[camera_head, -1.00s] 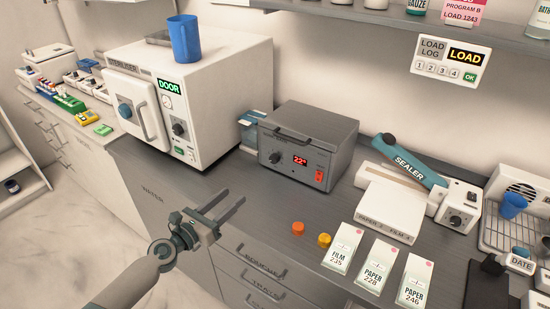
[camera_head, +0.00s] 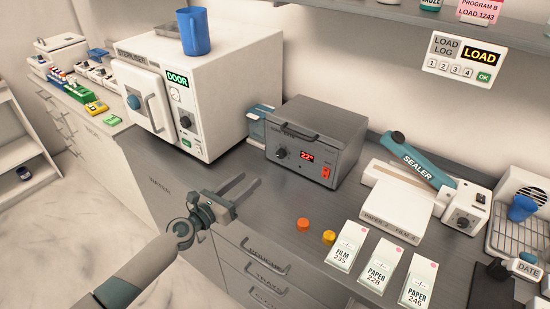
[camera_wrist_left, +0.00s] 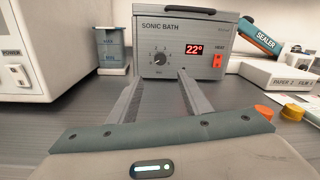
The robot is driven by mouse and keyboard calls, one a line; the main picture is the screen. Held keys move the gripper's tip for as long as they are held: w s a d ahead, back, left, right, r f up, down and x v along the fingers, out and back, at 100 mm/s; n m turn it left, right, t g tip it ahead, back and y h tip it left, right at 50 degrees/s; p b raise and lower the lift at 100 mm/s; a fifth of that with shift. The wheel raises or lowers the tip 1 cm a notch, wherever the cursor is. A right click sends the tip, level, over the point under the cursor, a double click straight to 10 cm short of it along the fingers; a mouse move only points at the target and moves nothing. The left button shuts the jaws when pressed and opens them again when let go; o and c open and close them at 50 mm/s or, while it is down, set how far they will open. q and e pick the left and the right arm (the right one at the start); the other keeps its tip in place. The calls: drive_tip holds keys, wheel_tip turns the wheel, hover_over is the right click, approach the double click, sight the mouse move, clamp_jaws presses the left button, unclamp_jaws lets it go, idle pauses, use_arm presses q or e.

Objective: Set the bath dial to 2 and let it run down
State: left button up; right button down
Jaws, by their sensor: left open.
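The sonic bath (camera_head: 318,140) is a grey metal box with a closed lid on the counter, right of the steriliser. Its round dial (camera_head: 281,153) is on the left of its front, and a red display reads 22°. In the left wrist view the dial (camera_wrist_left: 158,58) has small numbers around it, too small to tell the setting. A red switch (camera_wrist_left: 217,61) is at the right of the panel. My left gripper (camera_head: 248,187) is open and empty, in front of the bath and apart from it, pointing toward its front. My right gripper is not in view.
The white steriliser (camera_head: 220,80) stands left, with a blue jug (camera_head: 194,32) on top. A clear-blue container (camera_wrist_left: 112,50) is between it and the bath. Orange (camera_head: 303,224) and yellow (camera_head: 329,237) caps, pouch packs and the sealer (camera_head: 412,160) are right. Counter before the bath is clear.

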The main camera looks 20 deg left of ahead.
sight(279, 155)
use_arm(q)
drive_tip(key=b+x, duration=0.1)
drive_tip(key=x, duration=1.3)
drive_tip(key=shift+w+d, duration=0.15)
drive_tip(key=shift+w, duration=0.1)
drive_tip(key=c, duration=1)
